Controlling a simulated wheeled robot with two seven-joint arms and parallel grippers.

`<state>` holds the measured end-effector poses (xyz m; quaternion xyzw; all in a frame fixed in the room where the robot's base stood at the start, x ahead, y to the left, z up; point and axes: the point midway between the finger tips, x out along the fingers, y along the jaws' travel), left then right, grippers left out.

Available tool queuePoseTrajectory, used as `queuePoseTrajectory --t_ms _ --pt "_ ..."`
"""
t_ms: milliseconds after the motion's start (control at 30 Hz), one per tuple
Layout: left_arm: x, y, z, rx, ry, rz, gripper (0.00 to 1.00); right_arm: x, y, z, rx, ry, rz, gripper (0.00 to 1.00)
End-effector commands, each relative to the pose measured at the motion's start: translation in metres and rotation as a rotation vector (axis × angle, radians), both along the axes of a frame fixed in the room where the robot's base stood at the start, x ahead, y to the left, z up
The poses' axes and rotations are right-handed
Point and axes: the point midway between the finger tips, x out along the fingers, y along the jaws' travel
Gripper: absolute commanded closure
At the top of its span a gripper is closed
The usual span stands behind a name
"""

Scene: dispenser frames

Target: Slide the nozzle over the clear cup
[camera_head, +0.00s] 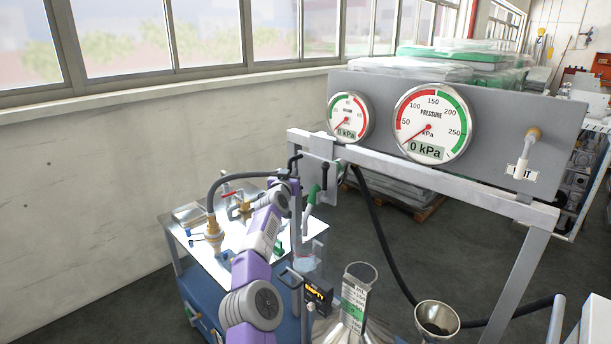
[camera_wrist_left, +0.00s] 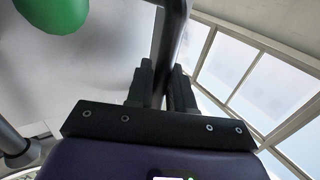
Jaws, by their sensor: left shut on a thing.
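My left gripper (camera_head: 290,179) reaches up to the metal frame; in the wrist view its black fingers (camera_wrist_left: 163,86) are shut on a dark bar (camera_wrist_left: 171,35). This looks like the black handle (camera_head: 294,161) at the left of the nozzle's sliding bracket (camera_head: 316,174). The nozzle (camera_head: 310,197), with a green body, hangs under the bracket. Its green part (camera_wrist_left: 54,12) also shows at the upper left of the wrist view. The clear cup (camera_head: 305,262) stands lower down, under the nozzle and apart from it, partly behind other things. My right gripper is not in view.
A cart (camera_head: 199,270) with brass valves and a hose stands at the left. A labelled container (camera_head: 355,297) and a metal funnel (camera_head: 437,318) stand in front. Two gauges (camera_head: 432,124) sit on the panel above the rail (camera_head: 430,178). A black hose (camera_head: 379,235) hangs under the rail.

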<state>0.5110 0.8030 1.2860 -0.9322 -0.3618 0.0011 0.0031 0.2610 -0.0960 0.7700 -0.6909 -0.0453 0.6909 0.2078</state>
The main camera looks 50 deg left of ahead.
Motion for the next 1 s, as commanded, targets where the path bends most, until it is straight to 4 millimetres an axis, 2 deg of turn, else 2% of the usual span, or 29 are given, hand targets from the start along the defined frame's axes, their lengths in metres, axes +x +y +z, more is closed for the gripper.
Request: queuePoseTrajectory --t_ms 200,567,600,667,1000 --pt "-0.0077 0.0087 0.0002 0.0 -0.001 0.007 1.0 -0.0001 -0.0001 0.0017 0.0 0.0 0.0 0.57" --pt "-0.0097 0.0101 0.0019 0.005 -0.004 0.011 1.0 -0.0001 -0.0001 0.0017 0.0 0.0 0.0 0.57" --pt "-0.0097 0.0102 0.0022 0.005 -0.004 0.011 0.72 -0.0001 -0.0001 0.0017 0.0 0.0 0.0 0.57" --pt "-0.0097 0.0101 0.002 0.005 -0.004 0.011 0.63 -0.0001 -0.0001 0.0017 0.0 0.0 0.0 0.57" --pt "-0.0081 0.0086 -0.0002 0.001 -0.001 0.006 0.63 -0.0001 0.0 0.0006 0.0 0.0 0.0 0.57"
